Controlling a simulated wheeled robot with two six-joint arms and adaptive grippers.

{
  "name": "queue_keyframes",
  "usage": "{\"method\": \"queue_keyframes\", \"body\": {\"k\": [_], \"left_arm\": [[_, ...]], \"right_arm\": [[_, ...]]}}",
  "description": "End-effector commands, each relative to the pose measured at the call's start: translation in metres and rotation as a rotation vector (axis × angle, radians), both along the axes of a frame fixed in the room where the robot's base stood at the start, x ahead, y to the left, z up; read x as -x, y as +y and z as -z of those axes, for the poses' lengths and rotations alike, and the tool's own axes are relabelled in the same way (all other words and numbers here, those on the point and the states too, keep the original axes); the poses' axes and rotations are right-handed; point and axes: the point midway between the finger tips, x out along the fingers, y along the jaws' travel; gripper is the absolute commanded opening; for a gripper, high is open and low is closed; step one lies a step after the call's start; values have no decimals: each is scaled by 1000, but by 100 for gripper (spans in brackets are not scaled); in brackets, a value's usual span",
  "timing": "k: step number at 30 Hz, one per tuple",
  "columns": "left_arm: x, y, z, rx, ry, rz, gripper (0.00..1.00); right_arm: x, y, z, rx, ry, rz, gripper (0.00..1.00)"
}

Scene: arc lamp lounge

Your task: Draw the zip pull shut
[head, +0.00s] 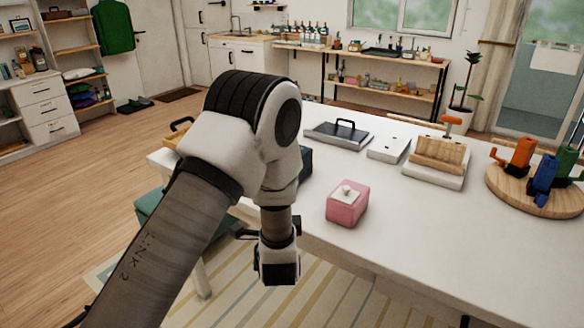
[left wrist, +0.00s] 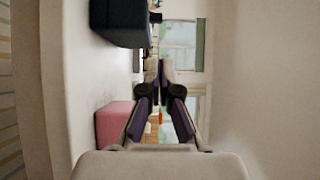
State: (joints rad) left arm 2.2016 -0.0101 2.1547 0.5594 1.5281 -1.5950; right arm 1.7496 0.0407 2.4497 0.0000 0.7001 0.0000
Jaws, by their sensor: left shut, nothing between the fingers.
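I cannot make out a zip pull for certain in either view. A dark blue box-like thing (head: 305,164) stands on the white table, mostly hidden behind my left arm in the head view. It also shows as a dark block at the top of the left wrist view (left wrist: 118,24), with a small dark piece beside it. My left gripper (left wrist: 160,72) is shut and empty, its fingertips close together. My right gripper is not in view.
The pink box (head: 346,204) with a white top sits near the table's front edge. Behind are a grey tray (head: 338,134), a white panel (head: 388,148) and a wooden block (head: 439,154). A round board (head: 508,194) stands right. The table's front right is clear.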

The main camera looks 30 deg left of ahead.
Motion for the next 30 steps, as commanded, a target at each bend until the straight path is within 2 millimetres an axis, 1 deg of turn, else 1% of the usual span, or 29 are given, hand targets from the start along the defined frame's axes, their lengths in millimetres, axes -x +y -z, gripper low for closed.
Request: {"method": "queue_keyframes", "body": {"k": [2,10,14,17,27,30], "left_arm": [[0,0,-4,2,-7,-1,0],[-1,1,-3,3,-4,0,0],[-9,6,-3,5,-3,0,0],[-22,15,-4,5,-5,-3,0],[-85,53,-5,4,-5,-1,0],[-101,63,-5,3,-3,0,0]], "right_arm": [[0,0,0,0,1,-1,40],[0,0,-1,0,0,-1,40],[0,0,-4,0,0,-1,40],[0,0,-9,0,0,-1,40],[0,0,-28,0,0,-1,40],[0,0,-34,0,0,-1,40]]}}
